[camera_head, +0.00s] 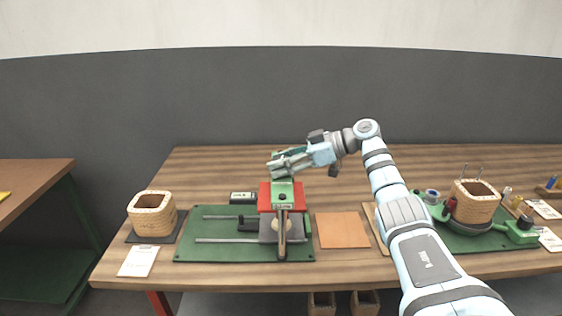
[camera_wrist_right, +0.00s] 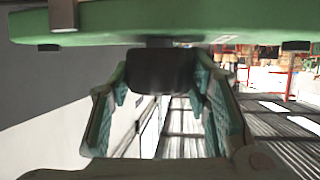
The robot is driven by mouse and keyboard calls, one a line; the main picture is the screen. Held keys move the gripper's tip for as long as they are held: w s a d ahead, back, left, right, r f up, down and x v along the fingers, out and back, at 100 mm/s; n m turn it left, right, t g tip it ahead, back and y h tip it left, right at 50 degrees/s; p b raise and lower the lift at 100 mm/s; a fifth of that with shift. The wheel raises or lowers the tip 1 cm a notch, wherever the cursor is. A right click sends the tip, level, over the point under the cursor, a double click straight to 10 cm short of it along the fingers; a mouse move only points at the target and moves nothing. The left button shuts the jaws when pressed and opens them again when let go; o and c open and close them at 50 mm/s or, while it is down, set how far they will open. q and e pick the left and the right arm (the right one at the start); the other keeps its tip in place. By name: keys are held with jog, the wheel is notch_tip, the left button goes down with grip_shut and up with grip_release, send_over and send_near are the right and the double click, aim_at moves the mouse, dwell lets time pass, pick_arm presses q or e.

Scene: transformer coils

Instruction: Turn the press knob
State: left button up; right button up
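The press (camera_head: 283,195) stands on a green board, with a red block and a green top. In the right wrist view, which looks upside down, a dark, rounded block (camera_wrist_right: 162,70), likely the press knob, sits against a broad green part (camera_wrist_right: 185,20). My right gripper (camera_head: 274,164) reaches in from the right, lying nearly level just above the press top. In the right wrist view its two fingers (camera_wrist_right: 160,80) stand apart on either side of the dark block. Whether they touch it I cannot tell. My left gripper is not in view.
A wicker basket (camera_head: 152,202) stands at the left, with a white card (camera_head: 138,261) before it. Two metal rods (camera_head: 230,241) lie along the board. An orange square (camera_head: 342,231) lies to the right. A second basket (camera_head: 474,210) stands among green fixtures. The table's back left is clear.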

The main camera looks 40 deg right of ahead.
jog(key=shift+o, duration=1.4)
jog(key=shift+d, duration=0.1)
jog(key=v, duration=1.2)
